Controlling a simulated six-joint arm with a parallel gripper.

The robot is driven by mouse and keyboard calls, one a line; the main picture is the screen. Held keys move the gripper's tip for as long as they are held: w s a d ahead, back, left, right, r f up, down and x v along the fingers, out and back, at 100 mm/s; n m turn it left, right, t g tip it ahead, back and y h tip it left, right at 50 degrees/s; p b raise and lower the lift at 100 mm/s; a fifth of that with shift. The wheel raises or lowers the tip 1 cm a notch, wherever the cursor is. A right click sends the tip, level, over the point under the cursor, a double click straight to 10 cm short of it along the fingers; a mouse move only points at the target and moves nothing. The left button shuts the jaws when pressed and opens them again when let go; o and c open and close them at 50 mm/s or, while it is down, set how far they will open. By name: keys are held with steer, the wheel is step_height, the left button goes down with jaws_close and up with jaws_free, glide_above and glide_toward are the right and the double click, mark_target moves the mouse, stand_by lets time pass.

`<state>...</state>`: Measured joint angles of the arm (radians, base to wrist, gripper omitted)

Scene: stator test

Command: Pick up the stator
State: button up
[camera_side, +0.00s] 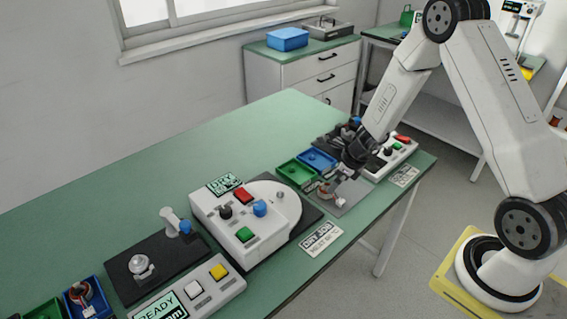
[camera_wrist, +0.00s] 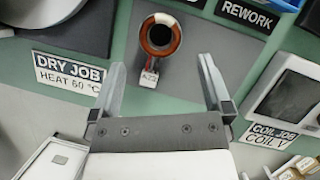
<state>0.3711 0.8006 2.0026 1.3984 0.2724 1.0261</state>
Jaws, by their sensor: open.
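The stator (camera_wrist: 160,37) is a ring with copper-red winding, a dark open middle and a small white tag on leads (camera_wrist: 149,78). It sits on a grey plate (camera_wrist: 205,30) in the wrist view. My gripper (camera_wrist: 161,62) is open, its two fingers spread to either side below the ring; nothing is between them but the tag and leads in the picture. The stator's ring lies just beyond the fingertips. In the side view my gripper (camera_side: 338,186) is low over the grey plate (camera_side: 352,198) and partly hides the stator (camera_side: 325,190).
Green (camera_side: 295,173) and blue (camera_side: 318,159) bins stand behind the plate. A control box (camera_side: 245,215) with a round turntable is to the left, and a button panel (camera_side: 392,160) to the right. Another coil part (camera_side: 82,292) lies in a blue bin at lower left.

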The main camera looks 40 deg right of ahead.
mark_target(338, 201)
steer(key=shift+w+f, duration=0.1)
steer(key=shift+f, duration=0.15)
steer(key=shift+x, duration=2.45)
steer(key=shift+w, duration=0.1)
steer(key=c, duration=1.3)
steer(key=shift+r, duration=0.2)
steer(key=shift+c, duration=0.2)
steer(key=shift+r, duration=1.05)
steer(key=s+a+r, duration=0.2)
steer(key=s+r, duration=0.8)
steer(key=s, duration=0.3)
steer(key=shift+s+a+r, duration=0.3)
steer(key=shift+s+a, duration=0.05)
